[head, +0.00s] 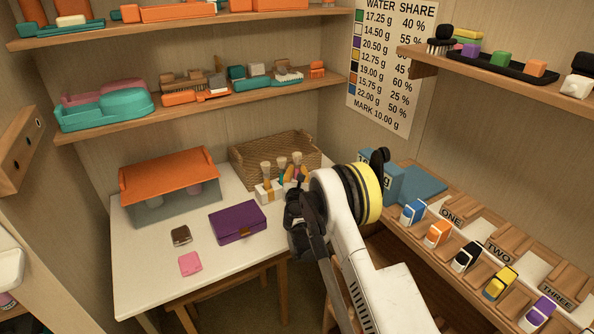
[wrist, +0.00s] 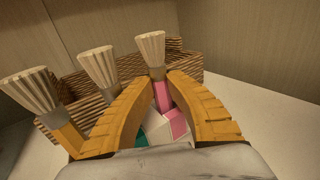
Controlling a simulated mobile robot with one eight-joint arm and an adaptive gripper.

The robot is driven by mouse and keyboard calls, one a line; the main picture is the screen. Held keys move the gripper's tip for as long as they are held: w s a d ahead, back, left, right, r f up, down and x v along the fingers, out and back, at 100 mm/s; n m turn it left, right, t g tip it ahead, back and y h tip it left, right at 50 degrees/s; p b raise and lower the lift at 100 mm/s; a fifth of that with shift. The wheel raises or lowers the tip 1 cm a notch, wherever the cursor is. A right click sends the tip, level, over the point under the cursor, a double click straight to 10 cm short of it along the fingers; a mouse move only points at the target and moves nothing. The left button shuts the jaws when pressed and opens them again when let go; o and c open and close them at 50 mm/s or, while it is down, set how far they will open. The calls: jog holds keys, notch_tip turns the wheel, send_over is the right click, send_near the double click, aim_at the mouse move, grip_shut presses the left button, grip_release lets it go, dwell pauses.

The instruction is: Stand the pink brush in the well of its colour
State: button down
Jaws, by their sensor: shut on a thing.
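The pink brush (wrist: 162,95) is upright between the two fingers of my gripper (wrist: 160,112), pale bristles up. My gripper is shut on its pink handle. A pink block (wrist: 178,126), which looks like the pink well, lies right at the handle's lower end; I cannot tell whether the handle is in it. A teal part (wrist: 141,138) and a white part show beside it. A brush with an orange-yellow handle (wrist: 68,132) and another brush (wrist: 98,66) stand to the left. In the head view my gripper (head: 296,178) is at the brushes, largely hidden by my arm.
A wicker basket (head: 274,152) stands behind the brushes. On the white table are a purple case (head: 238,222), an orange-lidded box (head: 170,180), a brown item (head: 181,236) and a pink pad (head: 190,264). A shelf with coloured blocks (head: 468,257) is at the right.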

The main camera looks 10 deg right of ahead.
jog(key=c, duration=1.4)
grip_release()
jog(key=shift+s, duration=0.1)
